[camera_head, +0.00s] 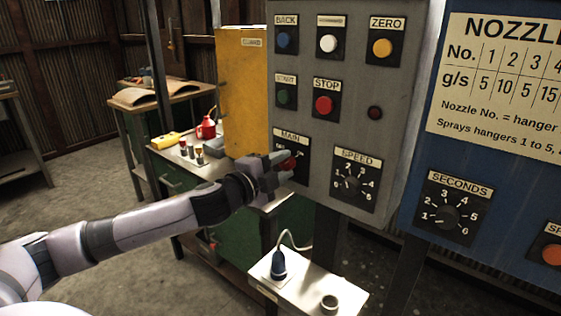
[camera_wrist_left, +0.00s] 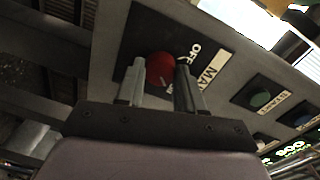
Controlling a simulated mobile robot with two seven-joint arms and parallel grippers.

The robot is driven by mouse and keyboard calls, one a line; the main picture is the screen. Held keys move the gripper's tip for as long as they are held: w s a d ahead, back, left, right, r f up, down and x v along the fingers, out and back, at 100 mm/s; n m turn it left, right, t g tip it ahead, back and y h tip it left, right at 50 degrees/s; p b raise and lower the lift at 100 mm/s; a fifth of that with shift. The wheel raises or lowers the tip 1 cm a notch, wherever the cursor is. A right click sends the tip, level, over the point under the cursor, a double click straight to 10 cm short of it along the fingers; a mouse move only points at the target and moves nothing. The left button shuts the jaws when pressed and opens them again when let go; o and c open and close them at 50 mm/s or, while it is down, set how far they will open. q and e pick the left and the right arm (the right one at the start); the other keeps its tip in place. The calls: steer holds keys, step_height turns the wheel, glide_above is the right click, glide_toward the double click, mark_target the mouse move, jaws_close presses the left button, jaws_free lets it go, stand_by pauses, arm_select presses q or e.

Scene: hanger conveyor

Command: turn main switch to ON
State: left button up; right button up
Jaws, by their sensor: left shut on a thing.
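The main switch (camera_head: 287,162) is a red knob on a black plate, under a "MAIN" label on the grey panel. It also shows as a red knob (camera_wrist_left: 160,68) in the left wrist view, with "OFF" lettering beside it. My left gripper (camera_head: 284,167) is at the knob, its fingers shut on it, one on each side. In the left wrist view the fingers (camera_wrist_left: 160,85) partly hide the knob, and I cannot tell its exact setting. My right gripper is not in view.
The grey panel (camera_head: 320,196) also holds BACK, ZERO, START and STOP (camera_head: 323,105) buttons and a SPEED dial (camera_head: 353,187) right of the switch. A blue panel (camera_head: 415,150) stands at the right. A small white table (camera_head: 330,280) is below, and a yellow cabinet (camera_head: 243,90) is behind.

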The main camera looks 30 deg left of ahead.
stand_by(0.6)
arm_select(q)
steer(key=o, duration=1)
steer(key=shift+o, duration=0.2)
steer(key=shift+s, duration=0.15)
steer(key=s+b, duration=0.2)
steer(key=s, duration=0.4)
steer(key=shift+s+a+r, duration=0.15)
steer(key=shift+s+a, duration=0.1)
steer(key=shift+s, duration=0.15)
